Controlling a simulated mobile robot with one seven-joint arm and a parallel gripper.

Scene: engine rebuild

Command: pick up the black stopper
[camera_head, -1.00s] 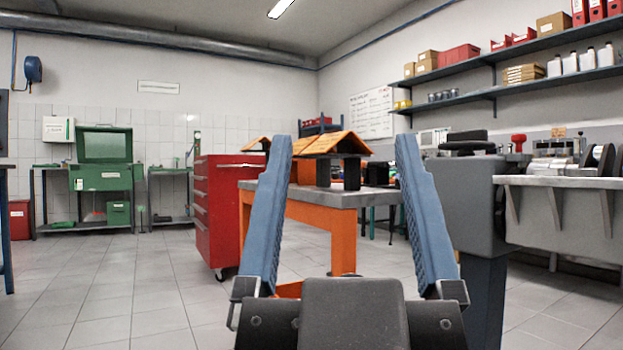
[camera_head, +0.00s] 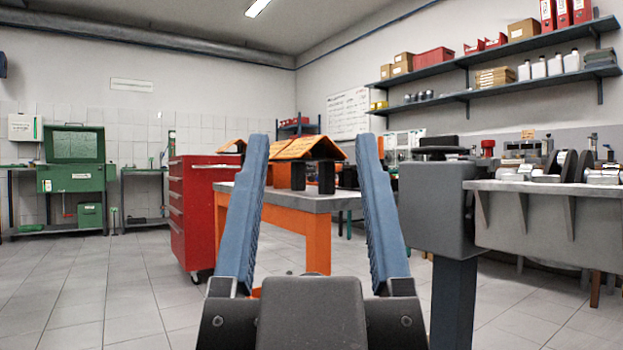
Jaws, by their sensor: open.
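I cannot pick out the black stopper for certain. A dark flat round piece (camera_head: 441,151) sits on top of a grey block on a post, right of my gripper. Dark blocks (camera_head: 326,177) stand under an orange roof-shaped piece (camera_head: 307,148) on the orange-legged table (camera_head: 330,203), seen between my fingers. My gripper (camera_head: 312,140) is open and empty, its two blue fingers pointing up and away in the middle of the view. It appears nearer to me than the table and touches nothing visible.
The grey block on a post (camera_head: 437,212) stands close on the right, beside a wall bench (camera_head: 560,188) with metal parts and dark wheels. A red tool cabinet (camera_head: 190,215) stands left of the table. A green machine (camera_head: 72,175) is far left. Tiled floor (camera_head: 90,290) at left is clear.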

